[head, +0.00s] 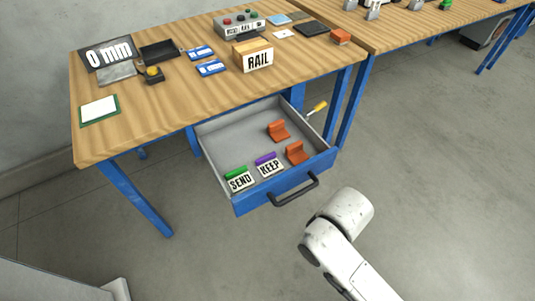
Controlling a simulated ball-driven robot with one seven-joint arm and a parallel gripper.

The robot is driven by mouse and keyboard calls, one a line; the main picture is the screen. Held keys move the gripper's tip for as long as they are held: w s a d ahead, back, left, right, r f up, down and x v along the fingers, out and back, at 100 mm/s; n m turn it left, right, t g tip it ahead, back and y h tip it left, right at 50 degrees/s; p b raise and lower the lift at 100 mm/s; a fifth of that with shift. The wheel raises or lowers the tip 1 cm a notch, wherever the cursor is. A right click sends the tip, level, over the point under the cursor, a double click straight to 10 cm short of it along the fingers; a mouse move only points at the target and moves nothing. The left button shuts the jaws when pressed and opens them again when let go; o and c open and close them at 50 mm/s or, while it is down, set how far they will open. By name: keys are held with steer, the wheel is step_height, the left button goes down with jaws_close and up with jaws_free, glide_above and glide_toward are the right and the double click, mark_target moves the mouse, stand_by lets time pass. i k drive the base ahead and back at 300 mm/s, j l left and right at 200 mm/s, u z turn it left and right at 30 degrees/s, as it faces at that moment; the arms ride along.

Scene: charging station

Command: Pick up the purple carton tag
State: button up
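A tag with a purple top edge and a white face reading KEEP (269,166) sits in the open blue drawer (272,202), near its front. A similar tag with a green top reading SEND (240,180) is just left of it. Two orange angled pieces lie in the drawer, one right of the purple tag (297,153) and one farther back (278,131). White links of my arm show at the lower right, in front of the drawer and right of its handle. My gripper's fingers are not visible.
The drawer's dark handle (294,190) sticks out in front. Above is a wooden bench (150,120) with a RAIL block (254,58), a button box (240,24) and several cards. A yellow-handled tool (318,108) is beside the drawer. The floor to the right is clear.

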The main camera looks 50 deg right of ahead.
mark_target(269, 165)
steer(key=i+l, duration=0.15)
steer(key=l, duration=0.3)
steer(key=i+l, duration=0.1)
steer(key=l, duration=0.4)
steer(key=i+l+u, duration=0.1)
steer(key=l, duration=0.35)
steer(key=i+l, duration=0.15)
steer(key=l, duration=0.3)
steer(key=i+l, duration=0.1)
steer(key=l, duration=0.4)
